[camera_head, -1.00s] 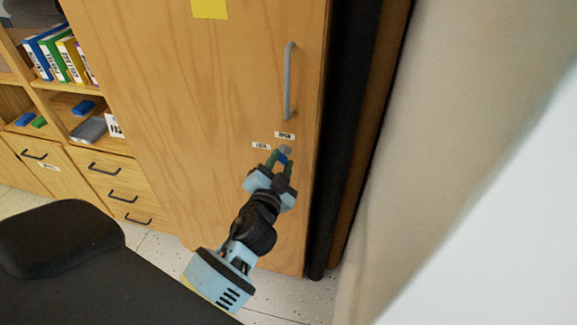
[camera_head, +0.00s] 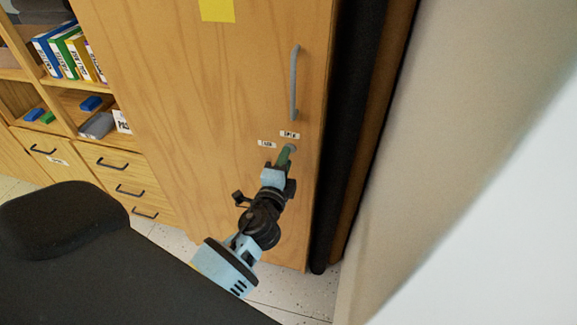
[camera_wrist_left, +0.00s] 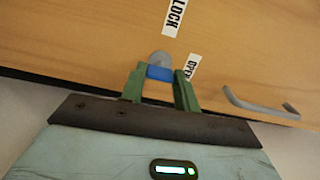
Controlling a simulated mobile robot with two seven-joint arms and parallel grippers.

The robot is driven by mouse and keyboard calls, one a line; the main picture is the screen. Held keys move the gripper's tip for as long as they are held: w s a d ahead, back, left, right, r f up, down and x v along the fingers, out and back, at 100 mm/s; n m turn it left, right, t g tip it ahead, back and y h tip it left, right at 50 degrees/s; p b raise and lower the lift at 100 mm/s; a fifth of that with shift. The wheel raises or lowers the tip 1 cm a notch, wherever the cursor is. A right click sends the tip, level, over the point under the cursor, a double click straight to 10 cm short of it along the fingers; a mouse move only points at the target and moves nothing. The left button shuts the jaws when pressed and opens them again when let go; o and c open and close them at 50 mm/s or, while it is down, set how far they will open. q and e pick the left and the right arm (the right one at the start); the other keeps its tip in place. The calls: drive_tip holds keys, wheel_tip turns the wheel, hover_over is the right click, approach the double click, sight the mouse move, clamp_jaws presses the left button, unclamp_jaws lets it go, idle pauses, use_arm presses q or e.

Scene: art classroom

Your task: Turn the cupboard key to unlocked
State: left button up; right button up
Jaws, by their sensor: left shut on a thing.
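The wooden cupboard door (camera_head: 220,110) has a grey lock and two small labels, LOCK (camera_wrist_left: 174,16) and OPEN (camera_wrist_left: 190,66). In the left wrist view the blue key (camera_wrist_left: 158,73) sits in front of the round grey lock (camera_wrist_left: 160,57), between the green fingers of my left gripper (camera_wrist_left: 160,82). The gripper is shut on the key. In the head view my left gripper (camera_head: 286,155) is at the door just below the labels, and its fingers hide the key. My right gripper is in neither view.
A vertical grey handle (camera_head: 295,85) is on the door above the lock. Shelves with binders (camera_head: 65,52) and drawers (camera_head: 130,190) stand at the left.

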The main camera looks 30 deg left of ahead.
use_arm(q)
drive_tip(key=shift+w+a+r+m, duration=0.2)
drive_tip(key=shift+a+r+m, duration=0.1)
drive_tip(key=shift+r, duration=0.15)
drive_tip(key=o, duration=0.9)
drive_tip(key=shift+o, duration=0.4)
drive_tip(key=shift+d+f, duration=0.15)
drive_tip(key=shift+f, duration=0.1)
drive_tip(key=shift+s+f, duration=0.1)
drive_tip(key=v, duration=0.7)
drive_tip(key=shift+s+b, duration=0.35)
drive_tip(key=shift+b, duration=0.05)
